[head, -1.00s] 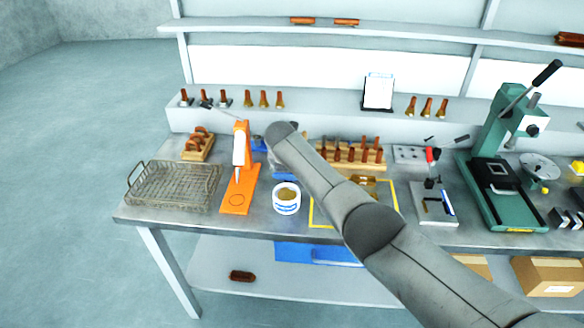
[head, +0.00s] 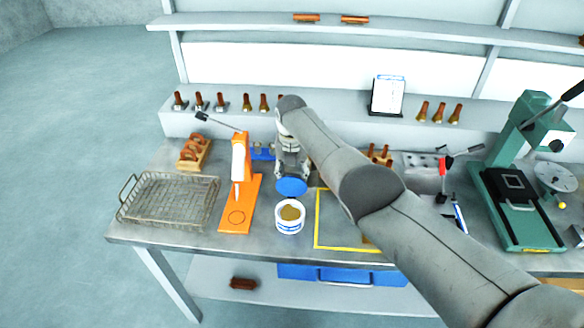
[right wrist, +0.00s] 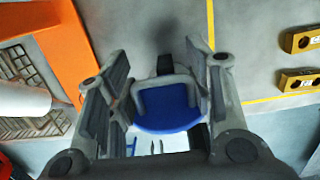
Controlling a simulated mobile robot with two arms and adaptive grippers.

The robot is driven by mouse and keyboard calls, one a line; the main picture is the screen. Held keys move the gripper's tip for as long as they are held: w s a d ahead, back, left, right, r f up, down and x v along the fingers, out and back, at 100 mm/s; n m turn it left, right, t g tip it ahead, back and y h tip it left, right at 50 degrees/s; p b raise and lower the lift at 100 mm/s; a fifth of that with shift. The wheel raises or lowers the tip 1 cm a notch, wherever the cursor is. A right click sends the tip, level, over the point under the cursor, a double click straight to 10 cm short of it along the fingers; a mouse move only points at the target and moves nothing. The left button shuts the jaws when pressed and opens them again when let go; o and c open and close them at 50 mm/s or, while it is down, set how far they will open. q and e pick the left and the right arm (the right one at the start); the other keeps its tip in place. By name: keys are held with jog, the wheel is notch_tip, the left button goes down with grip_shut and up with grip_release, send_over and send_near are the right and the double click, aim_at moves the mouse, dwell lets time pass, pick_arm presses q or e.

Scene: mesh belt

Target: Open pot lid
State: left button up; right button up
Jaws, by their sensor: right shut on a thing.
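The white pot (head: 290,222) with blue markings stands on the bench, and its open top shows a brownish-yellow content. A blue round lid (head: 292,187) is just behind and above the pot's rim, apart from the opening. My right gripper (head: 291,168) is above the lid, shut on it. In the right wrist view the blue lid (right wrist: 168,108), with a grey handle, sits between the two fingers of my right gripper (right wrist: 165,85). My left gripper is not in view.
An orange stand (head: 238,200) is close to the pot's left, with a wire basket (head: 168,202) farther left. A yellow-outlined area (head: 340,246) lies to the right. A green press (head: 515,190) stands at the far right. Wooden-handled tools line the back.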

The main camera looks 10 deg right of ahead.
jog(key=o, duration=1)
jog(key=shift+a, duration=0.15)
jog(key=shift+o, duration=1.1)
jog(key=shift+w+f, duration=0.1)
jog(key=shift+w, duration=0.05)
jog(key=shift+r, duration=0.5)
notch_tip(320, 180, up, 11)
jog(key=s, duration=0.1)
jog(key=shift+a, duration=0.25)
jog(key=shift+s, duration=0.1)
